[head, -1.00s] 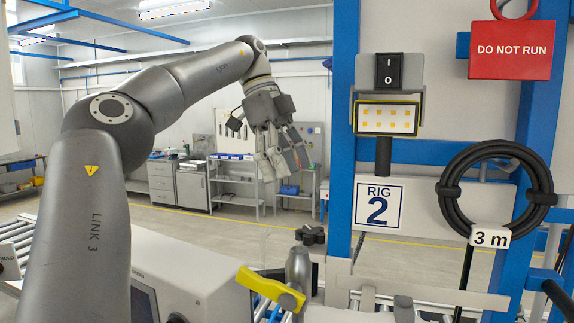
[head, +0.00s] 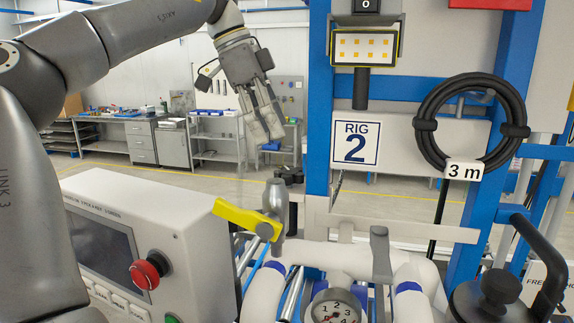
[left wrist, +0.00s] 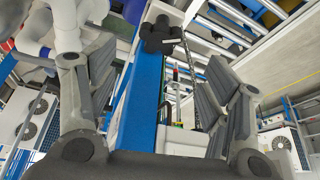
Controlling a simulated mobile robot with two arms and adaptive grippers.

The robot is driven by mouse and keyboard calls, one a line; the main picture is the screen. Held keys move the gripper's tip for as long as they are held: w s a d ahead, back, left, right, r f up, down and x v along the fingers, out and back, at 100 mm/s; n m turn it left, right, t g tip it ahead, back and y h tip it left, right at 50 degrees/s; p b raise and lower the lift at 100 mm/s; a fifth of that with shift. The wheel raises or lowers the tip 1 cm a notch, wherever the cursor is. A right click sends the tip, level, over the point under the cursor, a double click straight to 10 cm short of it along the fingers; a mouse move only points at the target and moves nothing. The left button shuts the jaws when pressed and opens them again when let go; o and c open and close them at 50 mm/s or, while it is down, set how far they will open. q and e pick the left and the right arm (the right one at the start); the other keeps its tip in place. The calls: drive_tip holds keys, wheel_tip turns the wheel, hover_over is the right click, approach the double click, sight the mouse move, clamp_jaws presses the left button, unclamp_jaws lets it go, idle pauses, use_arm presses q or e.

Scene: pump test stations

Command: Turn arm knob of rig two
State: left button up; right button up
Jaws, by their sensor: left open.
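The rig 2 sign (head: 355,143) is on a white plate beside the blue post. A black lobed knob (head: 290,174) sits left of the post, behind the yellow lever. In the left wrist view a black knob (left wrist: 160,37) shows beyond the fingers, at the top of a blue beam. My left gripper (head: 264,132) is open and empty, pointing down, above and slightly left of the knob in the head view. In the left wrist view its two fingers (left wrist: 158,90) stand wide apart, with the knob seen between them and apart from both. My right gripper is not seen.
A yellow lever (head: 240,217) is in front of the knob. A white console (head: 190,235) with a red stop button (head: 146,272) stands left. A pressure gauge (head: 335,305) and white pipes are below. A coiled black hose (head: 425,125) hangs right of the sign.

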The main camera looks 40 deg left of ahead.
sight(290, 171)
use_arm(q)
drive_tip(key=p+x, duration=0.1)
drive_tip(key=x, duration=0.6)
drive_tip(key=shift+d+f+p, duration=0.1)
drive_tip(key=shift+f+p, duration=0.2)
drive_tip(key=shift+p, duration=0.05)
drive_tip(key=shift+w+d+f, duration=0.1)
drive_tip(key=shift+w+f, duration=0.15)
drive_tip(key=shift+f, duration=0.2)
drive_tip(key=c, duration=1)
